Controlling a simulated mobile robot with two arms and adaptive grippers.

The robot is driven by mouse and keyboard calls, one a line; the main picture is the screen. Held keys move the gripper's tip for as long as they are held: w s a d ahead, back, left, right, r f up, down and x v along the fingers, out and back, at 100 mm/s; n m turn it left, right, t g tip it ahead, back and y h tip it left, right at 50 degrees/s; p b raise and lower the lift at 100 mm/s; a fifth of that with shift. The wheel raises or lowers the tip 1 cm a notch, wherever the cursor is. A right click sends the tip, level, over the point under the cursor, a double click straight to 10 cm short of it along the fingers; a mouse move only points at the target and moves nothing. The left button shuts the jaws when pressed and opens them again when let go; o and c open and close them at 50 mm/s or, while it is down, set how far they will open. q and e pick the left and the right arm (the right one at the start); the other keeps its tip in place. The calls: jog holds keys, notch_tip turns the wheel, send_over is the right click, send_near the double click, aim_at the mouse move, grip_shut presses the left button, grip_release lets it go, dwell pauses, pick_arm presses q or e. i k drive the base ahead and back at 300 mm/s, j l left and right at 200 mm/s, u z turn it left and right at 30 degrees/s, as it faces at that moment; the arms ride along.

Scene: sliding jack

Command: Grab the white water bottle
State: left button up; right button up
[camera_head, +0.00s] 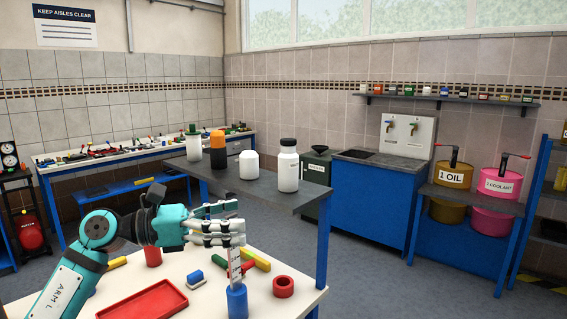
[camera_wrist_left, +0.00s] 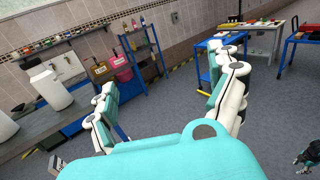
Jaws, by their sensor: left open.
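A white bottle with a black cap (camera_head: 288,172) stands upright at the right end of a raised grey shelf. A plain white bottle (camera_head: 249,166) stands just left of it; which one is the water bottle is unclear. In the left wrist view a white bottle (camera_wrist_left: 50,90) shows at the left, with another white one cut off by the edge. My left gripper (camera_head: 236,233) is open and empty, in front of and below the shelf, apart from the bottles. Its spread fingers also show in the wrist view (camera_wrist_left: 168,95). A small dark and teal part, possibly my right gripper (camera_wrist_left: 305,156), shows at lower right.
Below my left gripper, a white table holds a red tray (camera_head: 143,302), a blue holder (camera_head: 237,301) and a red ring (camera_head: 283,287).

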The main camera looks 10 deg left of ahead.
aim_at(288, 159)
jog(key=i+j, duration=0.2)
jog(key=i, duration=0.2)
jog(key=i+j, duration=0.15)
jog(key=i, duration=0.25)
jog(key=i+j, duration=0.2)
jog(key=i, duration=0.2)
